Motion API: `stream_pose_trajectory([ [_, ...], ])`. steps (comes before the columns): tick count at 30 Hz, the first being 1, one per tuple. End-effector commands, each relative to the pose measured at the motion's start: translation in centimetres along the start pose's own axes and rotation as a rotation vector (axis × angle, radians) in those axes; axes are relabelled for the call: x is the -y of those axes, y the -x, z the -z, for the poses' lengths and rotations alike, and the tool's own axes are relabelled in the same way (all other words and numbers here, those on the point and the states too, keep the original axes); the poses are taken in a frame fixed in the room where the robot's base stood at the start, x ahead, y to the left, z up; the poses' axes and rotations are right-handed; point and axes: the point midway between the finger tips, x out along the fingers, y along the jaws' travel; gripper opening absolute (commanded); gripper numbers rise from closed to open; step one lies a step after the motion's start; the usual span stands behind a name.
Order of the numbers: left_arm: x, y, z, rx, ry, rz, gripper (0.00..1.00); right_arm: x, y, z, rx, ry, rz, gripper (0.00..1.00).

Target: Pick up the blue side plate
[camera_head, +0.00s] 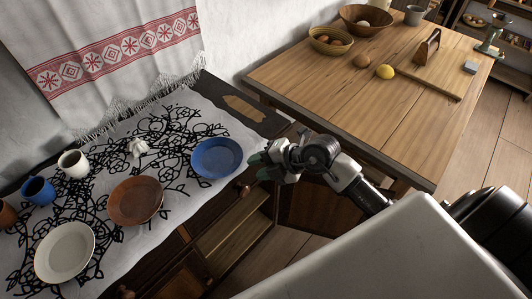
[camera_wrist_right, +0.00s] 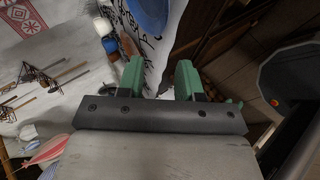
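The blue side plate (camera_head: 216,157) lies flat on the patterned white cloth, near the right end of the cabinet top. Part of it also shows at the top edge of the right wrist view (camera_wrist_right: 150,12). My right gripper (camera_head: 259,166) is just to the right of the plate in the head view, apart from it and by the cabinet's front edge. In the right wrist view its green fingers (camera_wrist_right: 158,72) stand apart with nothing between them. My left gripper is not in view.
A brown plate (camera_head: 135,200) and a white plate (camera_head: 64,251) lie further left on the cloth (camera_head: 110,165). A white mug (camera_head: 74,163) and a blue mug (camera_head: 38,190) stand behind them. A wooden table (camera_head: 370,105) with bowls stands at the right.

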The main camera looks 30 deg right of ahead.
Motion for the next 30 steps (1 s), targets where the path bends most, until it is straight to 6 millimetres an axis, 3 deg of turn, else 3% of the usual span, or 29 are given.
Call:
stream_pose_trajectory([
  [5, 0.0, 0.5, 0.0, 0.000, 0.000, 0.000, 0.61, 0.9, 1.1, -1.2, 0.048, -0.077, -0.024, 0.35],
  [17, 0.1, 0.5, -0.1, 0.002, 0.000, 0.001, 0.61, 1.0, 0.9, -1.3, 0.051, -0.081, -0.026, 0.35],
  [23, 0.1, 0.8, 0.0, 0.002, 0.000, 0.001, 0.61, 0.8, -1.3, -1.4, 0.049, -0.082, -0.026, 0.35],
  [30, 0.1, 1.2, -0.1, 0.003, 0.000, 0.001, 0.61, 0.7, -5.8, -1.6, 0.048, -0.084, -0.025, 0.35],
])
